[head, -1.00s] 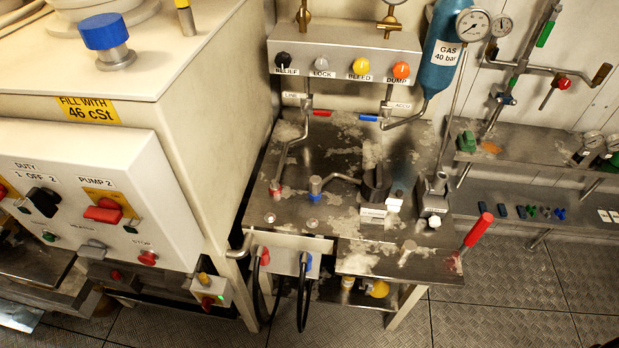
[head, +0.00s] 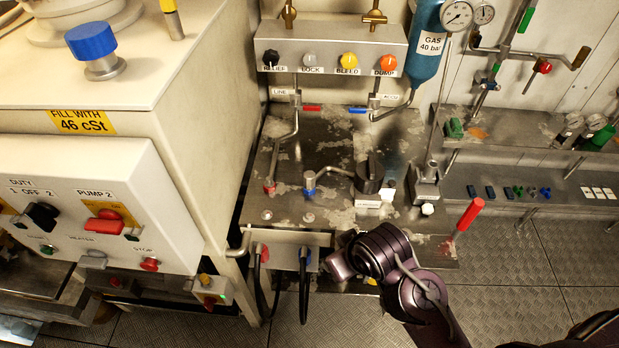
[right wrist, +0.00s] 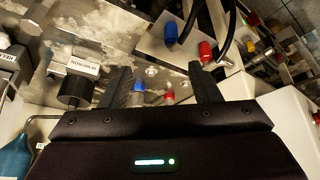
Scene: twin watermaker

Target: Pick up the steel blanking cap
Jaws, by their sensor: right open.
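My right arm reaches in from the bottom of the head view, over the front of the steel bench (head: 335,130). In the right wrist view my right gripper (right wrist: 160,70) is open, its two dark fingers apart above the bench. Two small round steel pieces are set near the bench's front edge, a left one (head: 267,215) and a right one (head: 308,217). A round steel piece (right wrist: 152,71) shows between the fingers in the wrist view, with nothing gripped. I cannot tell which piece is the blanking cap. The arm hides part of the front plate. My left gripper is not in view.
Red-ended (head: 269,188) and blue-ended (head: 309,190) pipe fittings stand behind the round pieces. A black knob (head: 369,176) and a red lever (head: 468,215) are to the right. Black hoses (head: 304,285) hang from the front panel. A cream cabinet (head: 190,130) rises at left.

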